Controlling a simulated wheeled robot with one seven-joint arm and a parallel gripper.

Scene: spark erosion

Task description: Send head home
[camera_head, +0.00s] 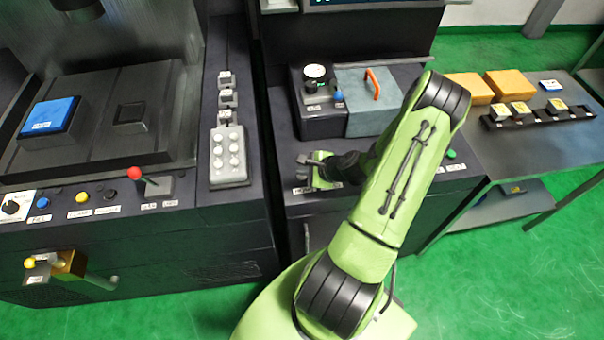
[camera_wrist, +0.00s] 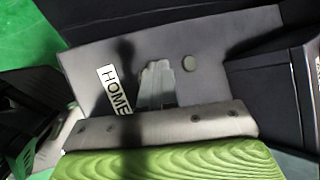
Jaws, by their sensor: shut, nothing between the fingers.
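My gripper (camera_head: 316,172) is over the front left part of the middle machine's dark panel, and the forearm reaches to it from the right. In the wrist view, a white label (camera_wrist: 114,90) reading HOME lies on a grey plate. In the head view my gripper hides most of this spot.
A red-knobbed lever (camera_head: 135,174) and a grey button box (camera_head: 229,156) are on the left machine. A grey box with an orange handle (camera_head: 372,84) stands behind my gripper. A side table (camera_head: 520,150) on the right holds yellow blocks (camera_head: 510,86).

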